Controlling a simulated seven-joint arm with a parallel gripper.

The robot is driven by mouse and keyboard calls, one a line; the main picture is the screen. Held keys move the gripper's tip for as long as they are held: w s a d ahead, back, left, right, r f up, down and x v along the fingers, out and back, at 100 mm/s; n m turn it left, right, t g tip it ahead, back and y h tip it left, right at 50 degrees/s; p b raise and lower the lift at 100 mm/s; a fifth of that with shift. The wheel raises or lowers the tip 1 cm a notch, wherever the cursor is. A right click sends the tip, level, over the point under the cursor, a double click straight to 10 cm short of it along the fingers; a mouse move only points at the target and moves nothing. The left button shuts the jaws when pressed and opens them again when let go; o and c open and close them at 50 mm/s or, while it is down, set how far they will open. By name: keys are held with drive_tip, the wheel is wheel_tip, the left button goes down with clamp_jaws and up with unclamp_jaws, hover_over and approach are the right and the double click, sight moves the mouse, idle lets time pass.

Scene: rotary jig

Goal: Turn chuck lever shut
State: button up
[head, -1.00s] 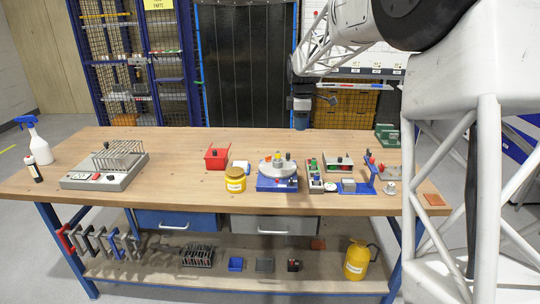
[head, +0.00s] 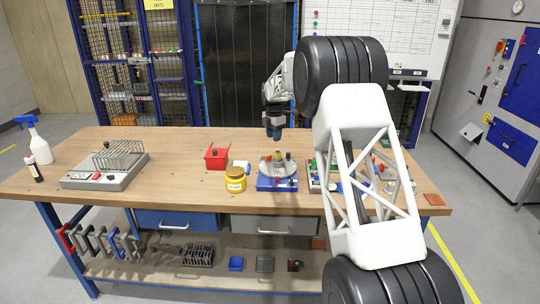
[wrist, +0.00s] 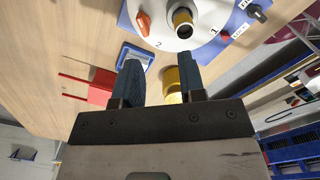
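The rotary jig is a light grey disc (head: 277,170) on a blue base (head: 277,185), standing mid-right on the bench. A black-knobbed lever (wrist: 257,13) sits by a small label on the blue base. Which lever belongs to the chuck I cannot tell. My gripper (head: 274,135) hangs above and behind the disc, touching nothing. In the wrist view my gripper (wrist: 160,68) is open and empty, its two dark blue fingers apart.
A yellow jar (head: 236,180), a red bin (head: 216,158) and a blue-and-white block (head: 241,165) stand left of the jig. Several small fixtures (head: 316,180) stand close on its right, partly hidden by my arm. Bare bench (head: 180,175) lies further left.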

sight(270, 155)
drive_tip(key=shift+n, duration=0.6)
drive_tip(key=w+a+f, duration=0.1)
drive_tip(key=w+f, duration=0.1)
drive_tip(key=f, duration=0.1)
drive_tip(key=shift+w+a, duration=0.3)
drive_tip(key=shift+a, duration=0.05)
drive_tip(key=shift+f, duration=0.2)
drive_tip(key=shift+f, duration=3.75)
drive_tip(key=shift+c, duration=0.3)
clamp_jaws()
